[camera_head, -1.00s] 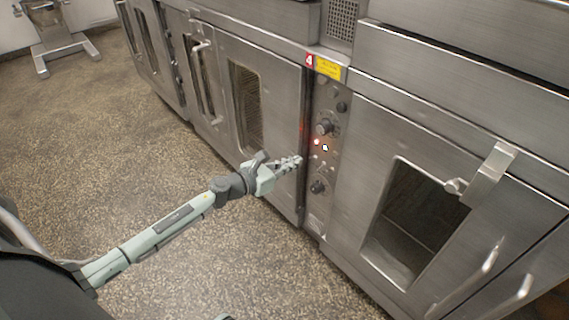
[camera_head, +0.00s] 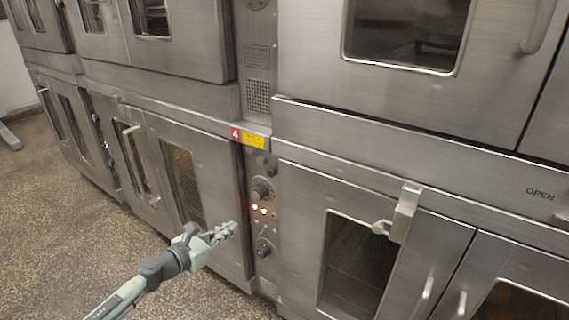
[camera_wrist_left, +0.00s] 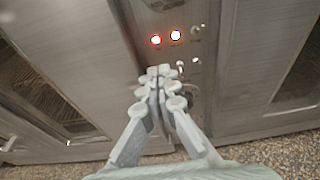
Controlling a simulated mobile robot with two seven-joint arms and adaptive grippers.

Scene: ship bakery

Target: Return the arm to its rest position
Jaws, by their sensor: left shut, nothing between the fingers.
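My left gripper (camera_head: 230,230) reaches in from the lower left in the head view, in front of the oven's control panel (camera_head: 262,190). Its fingers are together with nothing between them. In the left wrist view the closed fingertips (camera_wrist_left: 160,75) point at the panel, just below two lit lamps (camera_wrist_left: 166,38). I cannot tell how small the gap to the panel is. The lamps also show in the head view (camera_head: 259,210), one white and one orange-red. My right gripper is not in view.
Stacked steel ovens fill the scene. An oven door with a window (camera_head: 358,265) and a protruding latch (camera_head: 404,214) is right of the panel. Another door (camera_head: 190,180) is left of it. Speckled floor (camera_head: 60,230) lies open at the left.

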